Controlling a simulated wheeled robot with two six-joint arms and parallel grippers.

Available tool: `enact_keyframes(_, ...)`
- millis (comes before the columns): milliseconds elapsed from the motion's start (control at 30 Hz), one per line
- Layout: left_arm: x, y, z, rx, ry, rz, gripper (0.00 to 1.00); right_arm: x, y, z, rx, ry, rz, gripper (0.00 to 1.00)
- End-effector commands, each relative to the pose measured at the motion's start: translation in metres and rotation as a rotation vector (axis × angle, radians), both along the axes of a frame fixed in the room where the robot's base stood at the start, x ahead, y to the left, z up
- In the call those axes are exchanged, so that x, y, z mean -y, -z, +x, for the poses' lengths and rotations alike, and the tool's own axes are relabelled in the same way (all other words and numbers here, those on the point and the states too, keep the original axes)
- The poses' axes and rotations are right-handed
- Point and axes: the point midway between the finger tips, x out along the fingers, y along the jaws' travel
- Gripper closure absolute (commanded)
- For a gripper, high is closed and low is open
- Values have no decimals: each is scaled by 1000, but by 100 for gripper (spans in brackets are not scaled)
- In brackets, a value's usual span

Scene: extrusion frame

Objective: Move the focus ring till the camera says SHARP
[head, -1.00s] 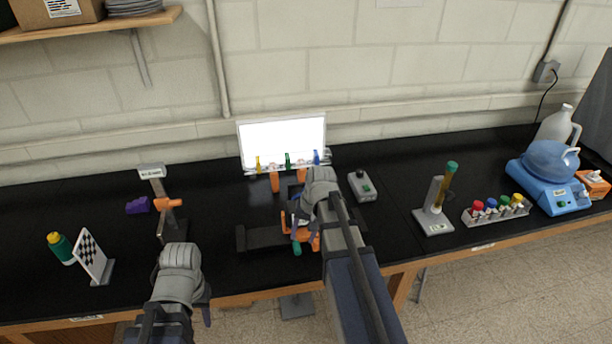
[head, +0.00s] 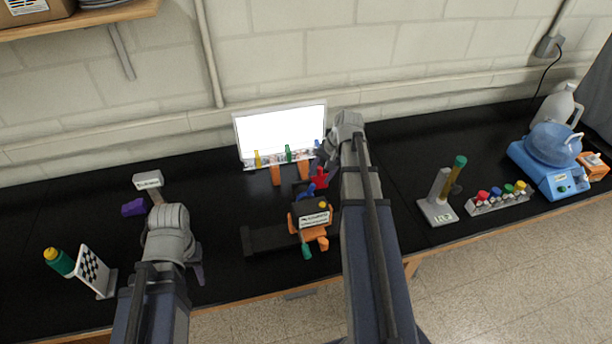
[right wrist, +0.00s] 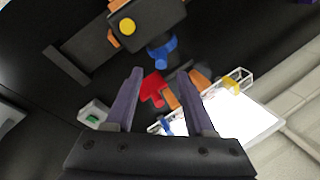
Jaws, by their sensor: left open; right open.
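The camera device (head: 311,208) is a dark box on a black rail, with a small label (head: 314,219) too small to read. It carries a blue knob (head: 319,178), a red knob (head: 320,181), a green knob (head: 306,251) and orange parts. I cannot tell which is the focus ring. In the right wrist view the blue knob (right wrist: 162,50) and red knob (right wrist: 153,90) lie just beyond my open right gripper (right wrist: 159,71), which holds nothing. My left gripper (head: 198,268) is open over the table left of the device, partly hidden by its wrist.
A tube stand (head: 437,211), coloured vials (head: 500,198) and a blue appliance (head: 548,175) are right.

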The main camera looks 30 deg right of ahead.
Motion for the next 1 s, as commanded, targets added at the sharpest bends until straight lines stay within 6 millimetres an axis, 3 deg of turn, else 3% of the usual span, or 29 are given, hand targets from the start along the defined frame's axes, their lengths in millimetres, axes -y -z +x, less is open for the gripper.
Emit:
enact_keyframes(467, 0, 11, 0, 0, -1, 0, 58, -1, 11, 2, 0, 2, 1, 45)
enact_keyframes(1000, 0, 71, 0, 3, -4, -1, 58, -13, 71, 16, 0, 1, 0, 45)
